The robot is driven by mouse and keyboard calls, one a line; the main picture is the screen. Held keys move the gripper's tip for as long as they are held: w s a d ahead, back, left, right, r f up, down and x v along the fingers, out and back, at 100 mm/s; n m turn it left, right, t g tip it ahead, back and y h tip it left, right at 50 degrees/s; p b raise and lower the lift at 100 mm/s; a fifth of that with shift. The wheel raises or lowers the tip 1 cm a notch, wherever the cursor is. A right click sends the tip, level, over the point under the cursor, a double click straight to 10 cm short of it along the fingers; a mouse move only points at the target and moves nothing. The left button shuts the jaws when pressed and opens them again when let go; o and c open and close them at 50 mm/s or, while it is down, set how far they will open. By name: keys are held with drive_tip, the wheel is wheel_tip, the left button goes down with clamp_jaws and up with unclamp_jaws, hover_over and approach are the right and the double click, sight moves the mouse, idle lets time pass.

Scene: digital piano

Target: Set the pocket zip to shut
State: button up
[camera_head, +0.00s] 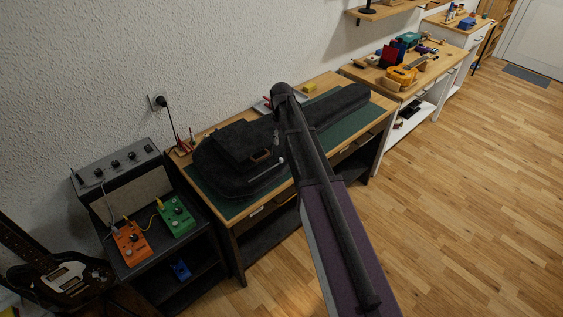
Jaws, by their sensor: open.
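A black instrument bag (340,105) lies on a green mat on the workbench, its wide body to the left and its narrow neck to the right. A raised dark pocket (236,142) sits on top of the wide body. A small brown piece (262,155) shows at the pocket's front edge, and a small pale spot (281,160) lies just right of it. I cannot tell which is the zip pull, or whether the zip is open. A long dark part, probably my arm, crosses in front of the bag and hides its middle. I cannot make out my gripper.
The green mat (226,207) covers much of the workbench top. Left stand an amplifier (118,165), an orange pedal (131,243) and a green pedal (177,216). An electric guitar (62,280) is at lower left. Another bench holds a yellow-orange instrument (402,75). Wooden floor (470,200) is clear at right.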

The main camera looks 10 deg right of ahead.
sight(282, 159)
drive_tip(key=shift+f+b, duration=5.05)
drive_tip(key=shift+f, duration=0.3)
clamp_jaws()
